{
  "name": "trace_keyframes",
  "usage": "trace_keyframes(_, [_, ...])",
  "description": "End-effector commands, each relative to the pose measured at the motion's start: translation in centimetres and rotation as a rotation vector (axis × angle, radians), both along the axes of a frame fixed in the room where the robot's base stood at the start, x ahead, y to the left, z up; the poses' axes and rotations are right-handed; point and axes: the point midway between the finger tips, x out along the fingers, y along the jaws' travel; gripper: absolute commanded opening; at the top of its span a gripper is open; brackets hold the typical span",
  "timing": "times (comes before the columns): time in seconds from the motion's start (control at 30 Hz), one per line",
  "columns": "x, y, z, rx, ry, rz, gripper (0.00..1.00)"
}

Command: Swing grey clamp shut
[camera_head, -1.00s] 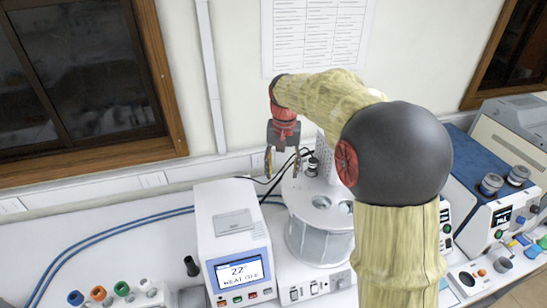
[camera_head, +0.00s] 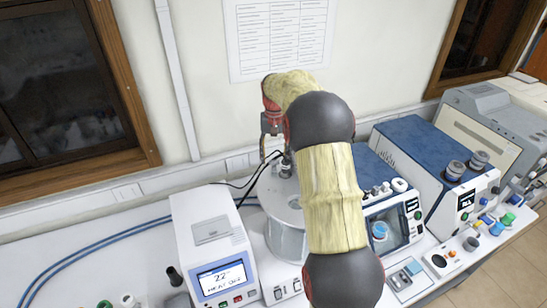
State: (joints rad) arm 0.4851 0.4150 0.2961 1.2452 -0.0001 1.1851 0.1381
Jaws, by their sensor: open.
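I cannot make out a grey clamp in this view; it may be hidden or too small to tell. My gripper (camera_head: 273,149) hangs pointing down from my yellow-sleeved arm, above the back of the round glass bath (camera_head: 285,233). Its fingers look apart with nothing between them. A dark fitting (camera_head: 286,165) stands on the bath's top beside the right finger; whether they touch is unclear. My arm covers the bath's right side and part of the bench behind it.
A white heater unit (camera_head: 212,245) reading "HEAT OFF" stands left of the bath. A blue-topped machine (camera_head: 390,160) with a window is close on the right, with another blue-topped instrument (camera_head: 425,140) beyond. Black cables (camera_head: 250,185) run behind the bath.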

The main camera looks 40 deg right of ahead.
Motion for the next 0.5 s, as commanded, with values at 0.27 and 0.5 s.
trace_keyframes(0.27, [0.0, 0.0, -1.6, 0.0, 0.0, 0.0, 0.5])
trace_keyframes(0.5, [0.0, 0.0, -1.6, 0.0, 0.0, 0.0, 0.48])
